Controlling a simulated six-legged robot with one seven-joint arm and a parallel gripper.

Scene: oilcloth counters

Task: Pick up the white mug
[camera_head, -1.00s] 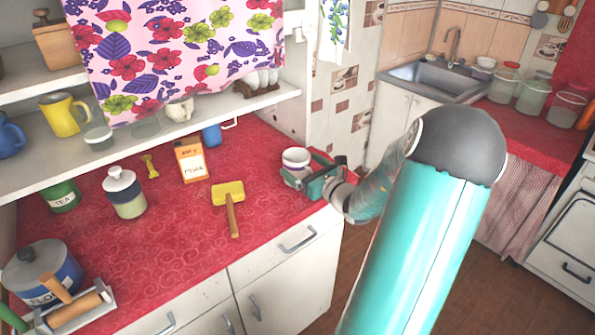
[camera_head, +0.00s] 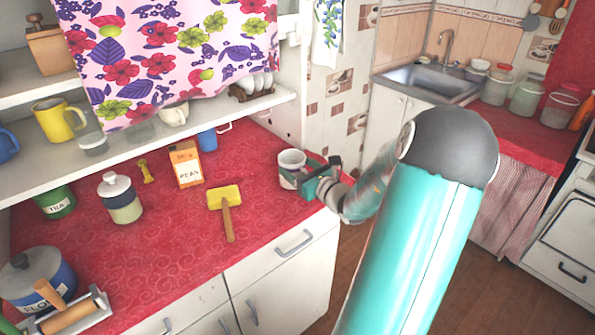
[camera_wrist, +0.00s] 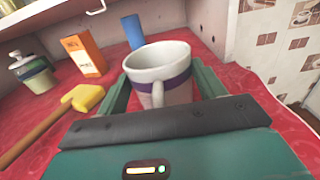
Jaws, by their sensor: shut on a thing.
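The white mug (camera_head: 291,162) has a purple band and stands upright near the right end of the red counter. In the wrist view the mug (camera_wrist: 160,67) sits between the two green fingers, its handle facing my palm. My gripper (camera_head: 300,178) is shut on the mug, one finger on each side of it. The mug's base is hidden by the gripper, so I cannot tell whether it is clear of the counter.
The shelf (camera_head: 100,160) with hanging floral cloth (camera_head: 165,50) overhangs the back. The tiled wall (camera_head: 335,110) is close on the right.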

